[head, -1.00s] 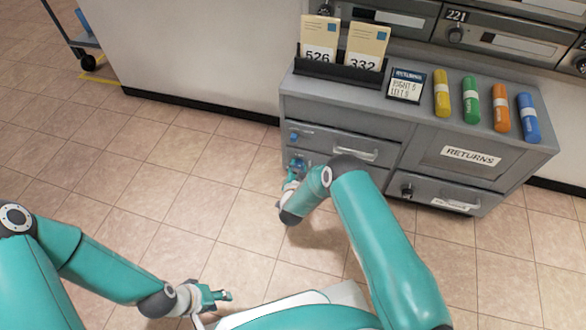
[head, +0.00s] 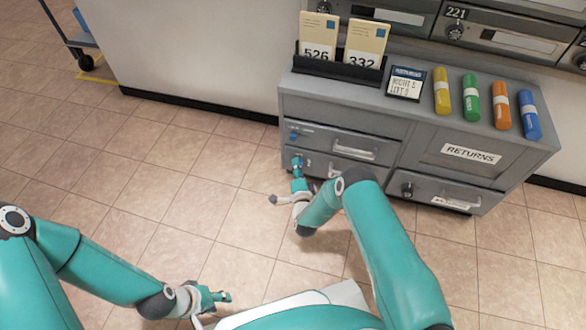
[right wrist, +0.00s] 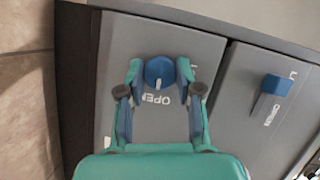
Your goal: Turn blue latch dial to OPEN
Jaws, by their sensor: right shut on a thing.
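The round blue dial (right wrist: 159,70) is on a grey drawer front, in the middle of the right wrist view. Its white pointer mark points down in that view, toward the printed word OPEN (right wrist: 157,98). My right gripper (right wrist: 159,74) is shut on the dial, with one finger on each side. In the head view the right gripper (head: 298,162) is at the lower left drawer of the grey cabinet (head: 345,103) and hides most of the dial. My left gripper (head: 220,297) is low above the floor, away from the cabinet; its jaw opening is unclear.
A blue lever-like knob (right wrist: 272,88) is on the neighbouring drawer front. Yellow, green, orange (head: 501,106) and blue cylinders, a small sign (head: 407,84) and a card holder (head: 338,67) are on the cabinet top. The tiled floor left of the cabinet is clear.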

